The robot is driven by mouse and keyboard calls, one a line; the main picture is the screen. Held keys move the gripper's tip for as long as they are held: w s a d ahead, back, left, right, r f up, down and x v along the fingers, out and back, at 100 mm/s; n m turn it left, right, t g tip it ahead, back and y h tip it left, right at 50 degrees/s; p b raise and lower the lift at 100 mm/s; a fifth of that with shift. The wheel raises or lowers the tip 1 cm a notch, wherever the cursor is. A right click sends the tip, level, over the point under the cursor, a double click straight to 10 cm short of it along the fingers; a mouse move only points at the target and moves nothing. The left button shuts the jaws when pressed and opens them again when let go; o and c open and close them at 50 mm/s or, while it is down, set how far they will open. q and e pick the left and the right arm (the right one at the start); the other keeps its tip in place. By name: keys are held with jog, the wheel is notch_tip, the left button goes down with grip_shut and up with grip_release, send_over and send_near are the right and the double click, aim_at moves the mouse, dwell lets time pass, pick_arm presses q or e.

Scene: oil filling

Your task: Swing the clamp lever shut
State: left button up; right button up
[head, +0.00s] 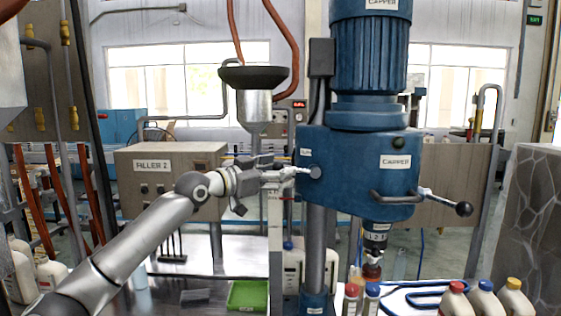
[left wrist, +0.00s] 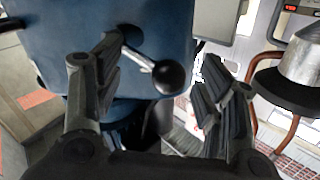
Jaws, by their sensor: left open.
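The blue capper head (head: 345,160) stands on a grey column. On its left side a short clamp lever ends in a dark round knob (head: 316,172). In the left wrist view the lever is a light metal rod with a black ball knob (left wrist: 168,77), pivoting on the blue housing. My left gripper (head: 297,172) reaches in from the left, close beside the knob. In the left wrist view my left gripper (left wrist: 155,85) is open, with the knob between the lines of its two fingers. I cannot tell whether a finger touches it. My right gripper is out of view.
Another lever with a black knob (head: 463,209) and a grey bar handle (head: 395,198) stick out on the capper's right. A dark funnel (head: 253,77) hangs above my left wrist. Bottles with coloured caps (head: 483,300) stand at lower right, a green tray (head: 248,296) at lower centre.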

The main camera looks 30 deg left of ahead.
pick_arm(q)
jog(key=shift+w+d+r, duration=0.1)
jog(key=shift+w+d, duration=0.1)
jog(key=shift+w, duration=0.4)
jog(key=shift+c, duration=0.6)
jog(key=c, duration=0.4)
jog(key=shift+c, duration=1.4)
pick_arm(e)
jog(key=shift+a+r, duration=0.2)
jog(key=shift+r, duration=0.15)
pick_arm(q)
jog(key=shift+f, duration=0.25)
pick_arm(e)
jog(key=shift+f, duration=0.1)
